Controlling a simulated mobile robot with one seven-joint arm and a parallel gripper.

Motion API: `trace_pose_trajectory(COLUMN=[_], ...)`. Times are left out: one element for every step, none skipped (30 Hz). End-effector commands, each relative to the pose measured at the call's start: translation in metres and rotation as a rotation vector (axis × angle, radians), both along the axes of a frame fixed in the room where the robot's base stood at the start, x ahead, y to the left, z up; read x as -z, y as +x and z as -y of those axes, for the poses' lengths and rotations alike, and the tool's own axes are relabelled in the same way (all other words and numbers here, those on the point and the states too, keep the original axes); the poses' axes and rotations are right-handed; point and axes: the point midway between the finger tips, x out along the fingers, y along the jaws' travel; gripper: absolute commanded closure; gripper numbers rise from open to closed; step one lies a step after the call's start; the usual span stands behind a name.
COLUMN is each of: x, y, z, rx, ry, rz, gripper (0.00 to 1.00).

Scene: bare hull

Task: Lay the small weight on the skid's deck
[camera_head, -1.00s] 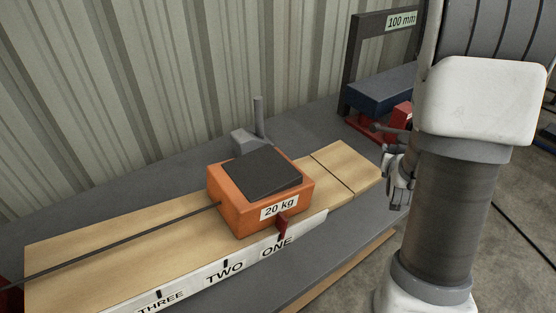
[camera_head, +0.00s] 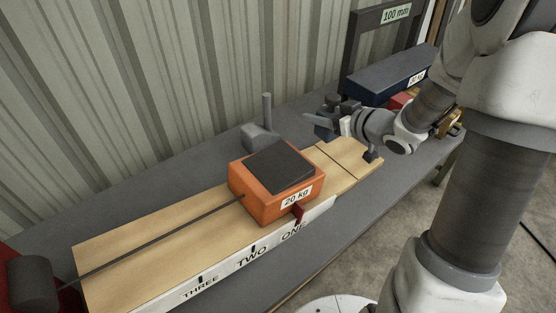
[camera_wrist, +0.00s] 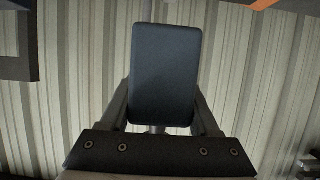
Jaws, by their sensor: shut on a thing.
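The skid (camera_head: 262,207) is an orange block labelled "20 kg" that sits on a wooden plank. Its deck (camera_head: 280,166) is a dark, flat top, and nothing lies on it. My gripper (camera_head: 326,122) is beyond the skid to the upper right, above the plank's far end and apart from the deck. In the wrist view a dark blue-grey block, the small weight (camera_wrist: 163,75), is between the two fingers, and the gripper is shut on it. In the head view the held weight is small and partly hidden by the gripper.
The wooden plank (camera_head: 150,240) has a scale marked ONE, TWO, THREE along its front, and a rod or cable runs along it to the skid. A grey post (camera_head: 267,112) stands behind the skid. A blue block (camera_head: 390,78) is at the back right, near a "100 mm" frame.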

Motion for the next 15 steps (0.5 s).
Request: trace_pose_trajectory(x=[-0.004, -0.004, -0.002, -0.001, 0.002, 0.006, 0.01, 0.014, 0.02, 0.024, 0.028, 0.033, 0.037, 0.041, 0.046], y=[0.0, 0.0, -0.001, -0.001, -0.001, 0.0, 0.0, 0.0, 0.001, 0.002, 0.003, 0.004, 0.005, 0.006, 0.007], z=[-0.003, -0.005, -0.008, -0.011, -0.015, -0.021, -0.027, -0.033, -0.042, -0.049, -0.056, -0.065, -0.071, -0.078, -0.086], rx=[-0.014, -0.021, -0.028, -0.032, -0.035, -0.039, -0.038, -0.04, -0.04, -0.042, -0.041, -0.04, -0.04, -0.04, -0.04], ry=[0.001, 0.001, 0.001, 0.002, 0.003, 0.002, 0.002, 0.003, 0.005, 0.003, 0.004, 0.003, 0.003, 0.003, 0.003], rz=[0.003, 0.003, 0.003, 0.002, 0.002, 0.001, 0.0, -0.002, -0.002, -0.001, -0.001, -0.001, -0.001, -0.002, -0.001], gripper=[1.0, 1.0, 1.0, 1.0, 1.0, 1.0, 1.0, 1.0, 1.0, 1.0, 1.0, 1.0, 1.0, 1.0, 1.0])
